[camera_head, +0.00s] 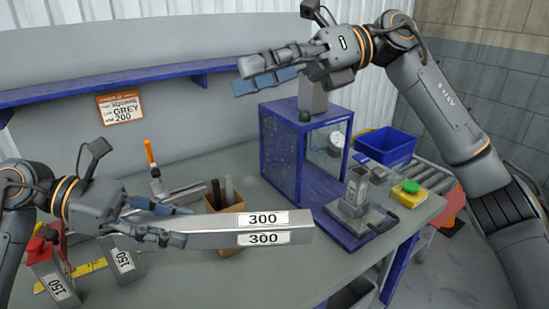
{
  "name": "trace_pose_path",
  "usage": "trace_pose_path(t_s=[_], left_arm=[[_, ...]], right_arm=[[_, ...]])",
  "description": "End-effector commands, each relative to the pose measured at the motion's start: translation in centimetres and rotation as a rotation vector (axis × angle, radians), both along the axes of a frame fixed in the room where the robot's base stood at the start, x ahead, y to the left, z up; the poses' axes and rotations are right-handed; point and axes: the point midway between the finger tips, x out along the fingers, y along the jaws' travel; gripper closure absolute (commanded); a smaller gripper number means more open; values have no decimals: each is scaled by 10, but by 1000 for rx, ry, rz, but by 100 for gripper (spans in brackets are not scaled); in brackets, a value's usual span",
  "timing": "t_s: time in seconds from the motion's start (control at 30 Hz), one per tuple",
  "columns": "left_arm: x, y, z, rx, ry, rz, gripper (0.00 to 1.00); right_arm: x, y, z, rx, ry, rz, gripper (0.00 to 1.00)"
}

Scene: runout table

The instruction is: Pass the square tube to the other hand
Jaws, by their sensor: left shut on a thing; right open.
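A long grey metal square tube (300,229) with two white "300" labels is held level above the table, its free end pointing right. My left gripper (172,224) is shut on its left end, which the fingers partly hide. My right gripper (262,77) is open and empty, high up at the top middle with its fingers pointing left. It is well above and apart from the tube.
A blue-framed box (283,170) stands behind the tube's free end. A brown holder (233,199) stands behind the tube. Short tubes marked "150" (121,262) are at the lower left. A blue bin (388,144) is at the right. The front table (240,285) is clear.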

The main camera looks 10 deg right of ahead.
Motion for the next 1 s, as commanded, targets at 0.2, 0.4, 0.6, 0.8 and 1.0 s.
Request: trace_pose_path(t_s=[0.2,0.4,0.6,0.8,1.0], left_arm=[[0,0,1,-2,-1,1,100],[0,0,1,-2,-1,1,100],[0,0,1,-2,-1,1,100],[0,0,1,-3,-1,1,100],[0,0,1,-3,-1,1,100]], right_arm=[[-34,8,-77,-598,-333,82,36],[-33,-13,-102,-888,-468,80,36],[-32,-15,-117,-951,-491,78,36],[-31,-2,-148,-947,-490,80,36],[-30,13,-183,-944,-489,79,36]])
